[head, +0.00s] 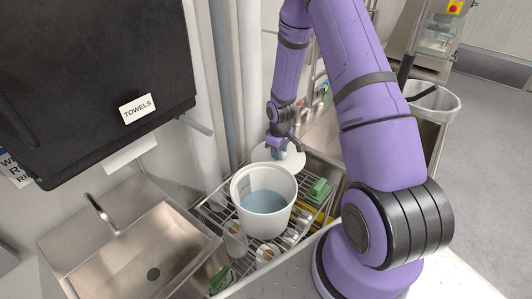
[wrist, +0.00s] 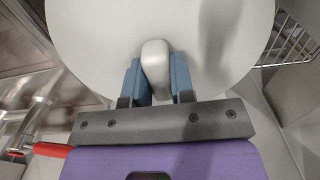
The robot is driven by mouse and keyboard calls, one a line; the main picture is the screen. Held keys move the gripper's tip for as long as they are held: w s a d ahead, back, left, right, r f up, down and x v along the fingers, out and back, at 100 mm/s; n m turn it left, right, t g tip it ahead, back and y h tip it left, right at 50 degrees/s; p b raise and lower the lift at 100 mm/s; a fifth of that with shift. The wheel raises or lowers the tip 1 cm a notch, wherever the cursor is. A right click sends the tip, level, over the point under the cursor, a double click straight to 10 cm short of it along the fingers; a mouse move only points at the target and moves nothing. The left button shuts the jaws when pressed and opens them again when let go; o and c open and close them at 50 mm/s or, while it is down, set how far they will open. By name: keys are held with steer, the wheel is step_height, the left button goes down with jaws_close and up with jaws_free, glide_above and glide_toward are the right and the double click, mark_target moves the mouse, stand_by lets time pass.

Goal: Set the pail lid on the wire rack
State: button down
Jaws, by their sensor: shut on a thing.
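The pail lid is a white disc with a raised knob. In the head view the lid (head: 292,157) is behind the pail, below my gripper (head: 278,152). In the wrist view the lid (wrist: 90,40) fills the upper middle, and my gripper (wrist: 154,85) is shut on its knob (wrist: 155,62) with two blue fingers. The wire rack (head: 217,208) stands beside the sink; its corner also shows at the right of the wrist view (wrist: 292,45). The open white pail (head: 264,226), with bluish liquid inside, stands on the rack. Whether the lid touches the rack is hidden.
A clear cup (head: 235,240), small jars (head: 267,253) and green sponges or brushes (head: 319,190) crowd the rack around the pail. A steel sink (head: 150,262) and a black towel dispenser (head: 95,85) are at the left. A lined bin (head: 434,103) is at the right.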

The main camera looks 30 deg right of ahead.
steer(key=shift+f, duration=3.35)
steer(key=shift+f, duration=0.6)
steer(key=c, duration=0.9)
jaws_free()
